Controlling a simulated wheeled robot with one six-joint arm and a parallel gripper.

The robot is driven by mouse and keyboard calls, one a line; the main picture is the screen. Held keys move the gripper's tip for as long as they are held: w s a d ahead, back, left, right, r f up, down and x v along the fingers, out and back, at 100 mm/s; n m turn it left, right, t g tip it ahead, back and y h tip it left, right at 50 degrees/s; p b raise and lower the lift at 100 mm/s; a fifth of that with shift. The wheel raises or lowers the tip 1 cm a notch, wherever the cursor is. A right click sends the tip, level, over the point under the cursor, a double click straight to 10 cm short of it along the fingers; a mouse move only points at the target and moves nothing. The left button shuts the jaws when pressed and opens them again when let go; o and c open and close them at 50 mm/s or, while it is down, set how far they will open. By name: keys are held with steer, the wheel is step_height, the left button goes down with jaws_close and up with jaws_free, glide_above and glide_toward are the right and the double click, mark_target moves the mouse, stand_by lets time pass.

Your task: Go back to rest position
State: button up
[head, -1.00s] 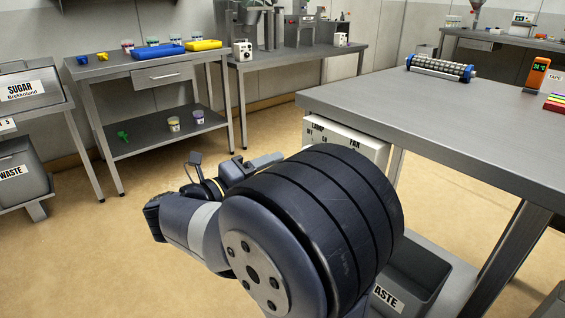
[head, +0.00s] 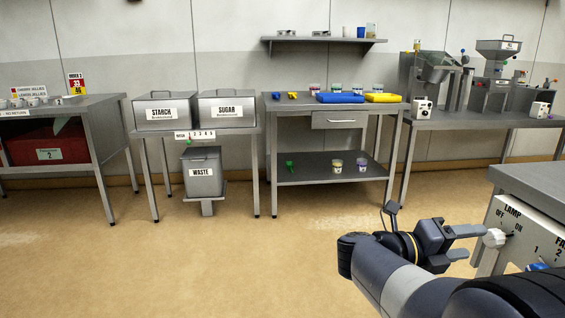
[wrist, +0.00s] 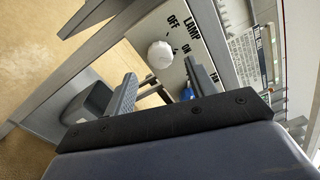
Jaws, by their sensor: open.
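My gripper (head: 466,242) is at the lower right of the head view, with its jaws open and pointing right. It is empty. A white lamp knob (head: 494,238) on the control panel (head: 517,228) is just beyond the fingertips. In the wrist view my gripper (wrist: 143,97) also shows open, and the white knob (wrist: 160,55) is ahead of the fingers with a visible gap. The panel is marked LAMP with OFF and ON. A blue knob (wrist: 188,93) shows partly behind a finger. My folded arm covers the lower right corner of the head view.
The panel sits below a grey bench (head: 540,178) at right. A wide tan floor (head: 200,265) lies clear to the left. Along the wall stand starch (head: 168,122) and sugar bins (head: 222,118), a waste bin (head: 201,186) and a table with blue (head: 340,98) and yellow trays (head: 383,98).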

mark_target(488, 240)
steer(key=d+b, duration=0.1)
steer(key=d, duration=0.4)
steer(key=shift+w+d, duration=0.2)
steer(key=shift+a, duration=0.1)
